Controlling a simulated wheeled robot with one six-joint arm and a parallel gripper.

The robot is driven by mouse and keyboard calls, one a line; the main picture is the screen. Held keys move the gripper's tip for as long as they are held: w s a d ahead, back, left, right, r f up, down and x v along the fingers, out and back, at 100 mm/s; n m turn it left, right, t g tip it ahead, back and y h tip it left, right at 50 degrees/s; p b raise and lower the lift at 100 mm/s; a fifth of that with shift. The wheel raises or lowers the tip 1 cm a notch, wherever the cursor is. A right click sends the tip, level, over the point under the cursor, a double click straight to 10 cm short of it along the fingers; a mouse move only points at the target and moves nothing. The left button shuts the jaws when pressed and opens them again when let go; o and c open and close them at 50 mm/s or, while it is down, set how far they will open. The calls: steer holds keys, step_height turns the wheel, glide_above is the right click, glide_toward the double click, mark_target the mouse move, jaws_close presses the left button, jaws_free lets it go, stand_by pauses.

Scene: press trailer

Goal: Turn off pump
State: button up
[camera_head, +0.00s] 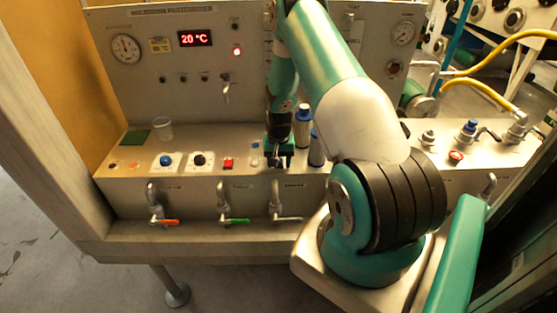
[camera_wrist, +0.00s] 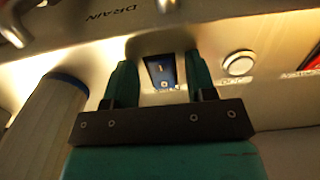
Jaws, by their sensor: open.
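In the wrist view a small blue rocker switch (camera_wrist: 162,72) with I and O marks sits in the panel, between the two teal fingers of my gripper (camera_wrist: 160,62). The fingers are open, one on each side of the switch, and grip nothing. I cannot tell whether they touch the panel, nor which way the rocker is tipped. In the head view my gripper (camera_head: 280,152) points down at the bench top, right of a red switch (camera_head: 228,163), and hides the blue switch. No pump label is readable.
A round pale button (camera_wrist: 238,63) is beside the blue switch. A grey cylinder (camera_wrist: 45,115) stands close to the other finger. A blue knob (camera_head: 166,160), black knob (camera_head: 200,160) and clear cup (camera_head: 163,130) are to the left. Taps with coloured handles (camera_head: 165,222) line the front.

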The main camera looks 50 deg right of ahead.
steer(key=c, duration=0.9)
steer(key=shift+w+d+f+g+y+b, duration=0.15)
steer(key=shift+g+y+b, duration=0.3)
steer(key=shift+b, duration=0.25)
steer(key=shift+d+r+g+y+b, duration=0.1)
steer(key=shift+r+g+y+b, duration=0.2)
steer(key=shift+g+y+b, duration=0.25)
steer(key=o, duration=0.9)
steer(key=shift+r, duration=0.1)
